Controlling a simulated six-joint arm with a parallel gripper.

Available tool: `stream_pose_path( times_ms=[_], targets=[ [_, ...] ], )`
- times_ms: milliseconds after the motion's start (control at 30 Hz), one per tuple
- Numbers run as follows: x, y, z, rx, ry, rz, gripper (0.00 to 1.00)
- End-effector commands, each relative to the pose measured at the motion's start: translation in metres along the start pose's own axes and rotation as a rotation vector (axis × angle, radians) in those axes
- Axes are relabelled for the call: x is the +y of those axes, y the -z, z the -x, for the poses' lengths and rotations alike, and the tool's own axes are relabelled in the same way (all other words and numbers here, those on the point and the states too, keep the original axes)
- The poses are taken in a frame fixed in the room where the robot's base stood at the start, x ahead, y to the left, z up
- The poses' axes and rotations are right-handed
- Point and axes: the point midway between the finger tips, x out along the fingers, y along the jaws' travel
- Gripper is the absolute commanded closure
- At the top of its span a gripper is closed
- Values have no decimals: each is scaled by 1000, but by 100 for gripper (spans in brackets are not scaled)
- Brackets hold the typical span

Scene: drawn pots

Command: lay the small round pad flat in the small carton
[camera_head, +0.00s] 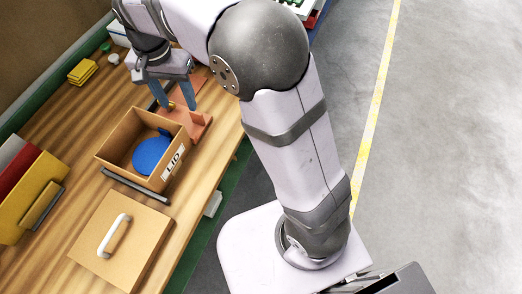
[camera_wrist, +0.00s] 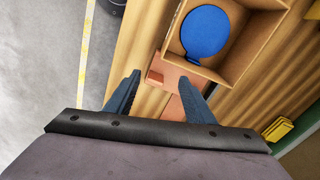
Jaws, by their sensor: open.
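The small round pad (camera_head: 151,156) is a blue disc with a short tab. It is inside the small open carton (camera_head: 128,170), which bears a "LID" label on one side. In the wrist view the pad (camera_wrist: 205,31) shows face-on within the carton (camera_wrist: 262,42), its tab towards the near wall. It looks to lie on the carton floor, though I cannot tell whether its tab end is fully down. My gripper (camera_head: 164,92) is open and empty, above and behind the carton in the head view. Its two blue fingers (camera_wrist: 160,80) are apart from the pad.
A reddish stand (camera_head: 194,124) is beside the carton, under my gripper. A flat cardboard lid with a white handle (camera_head: 118,240) lies in front. Yellow blocks (camera_head: 82,72) are at the back left, and red and yellow boxes (camera_head: 35,200) at the left edge. Bare wood lies between.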

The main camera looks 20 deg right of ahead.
Motion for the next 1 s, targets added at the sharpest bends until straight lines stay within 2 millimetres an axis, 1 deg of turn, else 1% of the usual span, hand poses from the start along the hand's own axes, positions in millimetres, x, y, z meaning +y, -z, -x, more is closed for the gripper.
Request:
stream_pose_path(
  times_ms=[33,67,100,167,200,267,300,400,500,600,700,800,1000],
  targets=[
    [26,2,-7,-5,-1,38,51],
    [39,2,-11,-6,0,69,51],
    [57,1,-18,-9,1,110,51],
    [83,-2,-28,-13,4,170,51],
    [100,-6,-35,-15,6,209,51],
    [125,-14,-45,-18,9,268,51],
    [141,-20,-52,-19,11,305,51],
    [174,-36,-67,-23,15,388,51],
    [199,-52,-80,-24,18,455,51],
    [215,-64,-88,-25,20,503,51],
    [224,-72,-94,-27,21,531,51],
    [228,-74,-96,-26,22,543,51],
    [228,-75,-96,-27,22,546,51]
  ],
)
